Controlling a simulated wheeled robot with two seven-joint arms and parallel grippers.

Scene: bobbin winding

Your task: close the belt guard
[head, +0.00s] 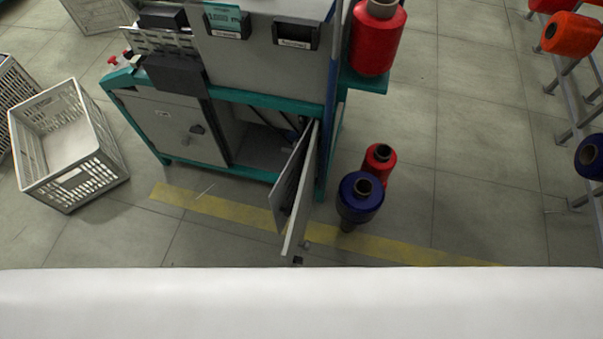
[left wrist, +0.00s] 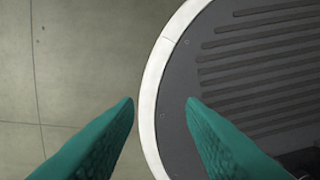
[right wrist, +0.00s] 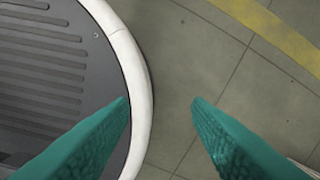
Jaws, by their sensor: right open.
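The belt guard (head: 291,185) is the grey hinged door at the lower right of the winding machine (head: 262,80) in the head view. It stands swung out toward me, and the dark compartment (head: 255,150) behind it is exposed. A small dark latch or knob shows near its outer lower edge. My left gripper (left wrist: 160,103) is open and empty in the left wrist view. My right gripper (right wrist: 161,103) is open and empty in the right wrist view. Neither gripper shows in the head view, and neither wrist view shows the guard.
A blue cone (head: 360,200) and a red cone (head: 379,163) stand on the floor just right of the guard. A grey crate (head: 105,160) is at the left. A rack (head: 567,135) with cones is at the right. Yellow floor tape (head: 225,209) runs before the machine.

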